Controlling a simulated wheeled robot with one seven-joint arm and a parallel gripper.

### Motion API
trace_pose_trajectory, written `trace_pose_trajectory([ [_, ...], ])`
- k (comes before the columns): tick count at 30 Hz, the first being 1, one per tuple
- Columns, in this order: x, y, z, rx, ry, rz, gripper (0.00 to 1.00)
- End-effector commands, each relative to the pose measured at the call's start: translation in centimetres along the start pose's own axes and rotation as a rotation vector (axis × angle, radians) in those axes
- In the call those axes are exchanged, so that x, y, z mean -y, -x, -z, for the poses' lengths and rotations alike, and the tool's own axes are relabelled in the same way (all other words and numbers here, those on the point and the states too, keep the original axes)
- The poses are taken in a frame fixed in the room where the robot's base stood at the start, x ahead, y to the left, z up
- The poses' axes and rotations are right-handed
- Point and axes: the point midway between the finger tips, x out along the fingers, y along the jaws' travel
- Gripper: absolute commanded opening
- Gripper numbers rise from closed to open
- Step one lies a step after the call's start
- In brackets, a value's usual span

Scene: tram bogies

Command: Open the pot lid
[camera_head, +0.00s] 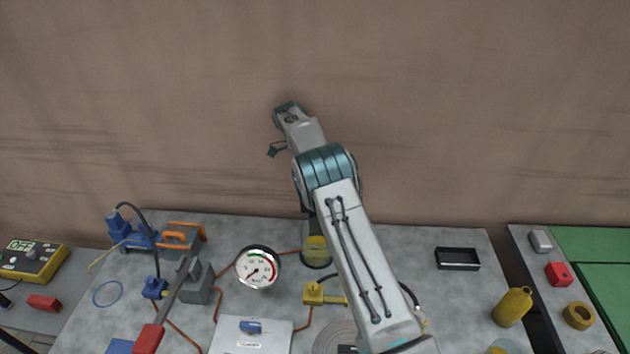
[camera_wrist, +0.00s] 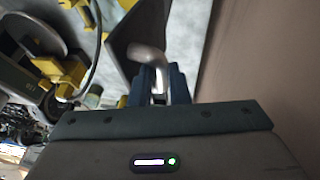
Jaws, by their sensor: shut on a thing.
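My gripper (camera_wrist: 163,84) shows in the wrist view with its two blue fingers shut around a bent silver handle (camera_wrist: 146,56). A dark flat panel (camera_wrist: 126,42) is beside the handle; it may be the pot lid, tilted up, but I cannot be sure. In the head view a small round pot (camera_head: 316,253) with yellowish contents stands at the back of the grey table, its top seemingly uncovered. A dark upright piece just above it is partly covered by my arm. My gripper's fingers are hidden in the head view.
The grey table (camera_head: 405,240) also carries a pressure gauge (camera_head: 258,267), a yellow valve block (camera_head: 314,294), a lever with a red grip (camera_head: 148,338), a black tray (camera_head: 457,259) and a yellow bottle (camera_head: 512,306). A brown wall (camera_head: 480,110) rises close behind the table.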

Motion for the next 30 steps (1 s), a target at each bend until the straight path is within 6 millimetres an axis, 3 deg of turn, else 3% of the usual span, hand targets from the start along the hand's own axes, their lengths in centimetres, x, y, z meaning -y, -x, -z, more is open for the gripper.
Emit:
trace_pose_trajectory([
  [1, -0.1, -0.8, -0.3, 0.000, 0.006, -0.013, 0.00],
  [2, -0.1, -0.8, -0.3, 0.000, 0.006, -0.013, 0.18],
  [4, -0.1, -0.7, -0.3, 0.000, 0.005, -0.012, 0.38],
  [15, -0.1, -0.2, -0.2, 0.000, 0.004, -0.004, 0.38],
  [20, -0.4, 1.1, 0.2, 0.000, 0.004, -0.002, 0.38],
  [25, -1.1, 4.0, 1.5, 0.000, 0.004, -0.003, 0.38],
  [30, -1.9, 3.4, 4.0, 0.001, 0.002, -0.005, 0.38],
])
